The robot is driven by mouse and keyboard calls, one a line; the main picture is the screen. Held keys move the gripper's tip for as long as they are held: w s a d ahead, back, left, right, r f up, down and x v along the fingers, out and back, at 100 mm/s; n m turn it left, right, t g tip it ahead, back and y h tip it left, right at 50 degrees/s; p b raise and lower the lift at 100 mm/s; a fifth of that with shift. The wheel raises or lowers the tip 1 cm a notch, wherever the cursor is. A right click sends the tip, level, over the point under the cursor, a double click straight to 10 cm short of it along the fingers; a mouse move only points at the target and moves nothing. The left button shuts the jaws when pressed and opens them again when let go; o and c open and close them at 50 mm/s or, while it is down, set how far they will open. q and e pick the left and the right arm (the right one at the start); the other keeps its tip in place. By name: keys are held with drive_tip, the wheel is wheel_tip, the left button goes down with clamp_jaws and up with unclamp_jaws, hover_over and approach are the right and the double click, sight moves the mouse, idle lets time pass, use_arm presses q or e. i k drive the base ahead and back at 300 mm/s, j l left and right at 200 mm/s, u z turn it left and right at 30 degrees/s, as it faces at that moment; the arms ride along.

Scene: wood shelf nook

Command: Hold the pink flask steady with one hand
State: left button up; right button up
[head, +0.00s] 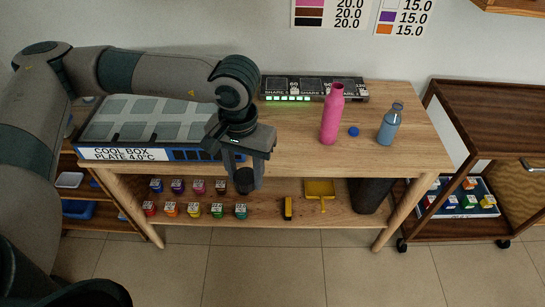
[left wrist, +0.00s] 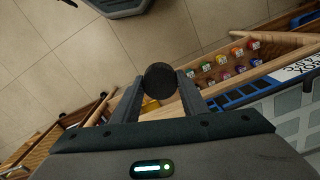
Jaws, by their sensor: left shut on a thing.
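The pink flask (head: 331,117) stands upright on the wooden table, right of centre in the head view. My left gripper (head: 243,179) is to the left of the flask and well apart from it, at the table's front edge, pointing down. It is shut on a small dark round object (head: 244,181), which also shows between the fingers in the left wrist view (left wrist: 161,77). I cannot tell exactly what this object is. Nothing touches the flask. My right gripper is not in view.
A small blue round object (head: 353,132) and a blue-grey bottle (head: 388,127) stand right of the flask. A cool box (head: 120,154) fills the table's left side. A dark display strip (head: 313,88) lies behind. Several small coloured jars (head: 195,210) are on the lower shelf.

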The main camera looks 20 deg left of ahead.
sight(335, 101)
drive_tip(key=i+j, duration=0.15)
drive_tip(key=i, duration=0.75)
